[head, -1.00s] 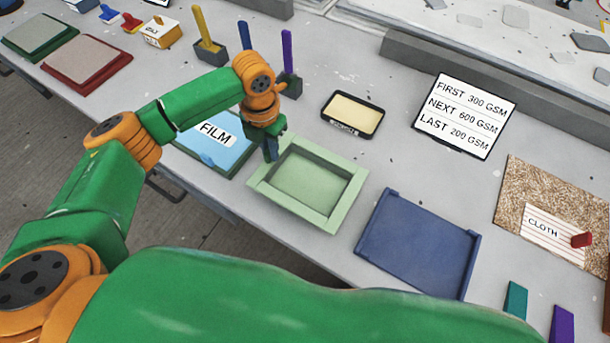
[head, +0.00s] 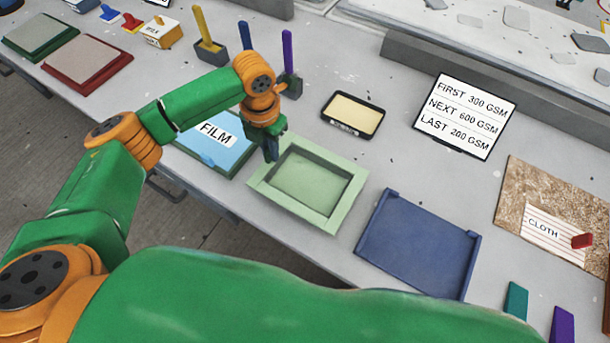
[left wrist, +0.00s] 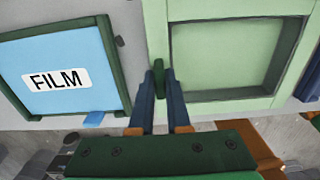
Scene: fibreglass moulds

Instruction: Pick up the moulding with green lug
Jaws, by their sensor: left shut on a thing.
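A pale green square mould (head: 345,204) lies flat near the table's front edge. Its recess shows a plain pale green floor. In the left wrist view its rim (left wrist: 157,28) is on the right, with a small dark green lug (left wrist: 159,84) at the rim's near left side. My left gripper (head: 270,152) is at the mould's left edge in the head view. In the left wrist view its blue-grey fingers (left wrist: 160,76) are shut on the dark green lug from both sides. Whether the mould is lifted off the table cannot be told. My right gripper is out of view.
A blue FILM panel (head: 222,150) lies close on the left, a dark blue tray (head: 420,245) on the right. A black-rimmed tray (head: 352,113), a text board (head: 464,115) and upright coloured handles (head: 288,52) stand behind. The CLOTH board (head: 560,200) is far right.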

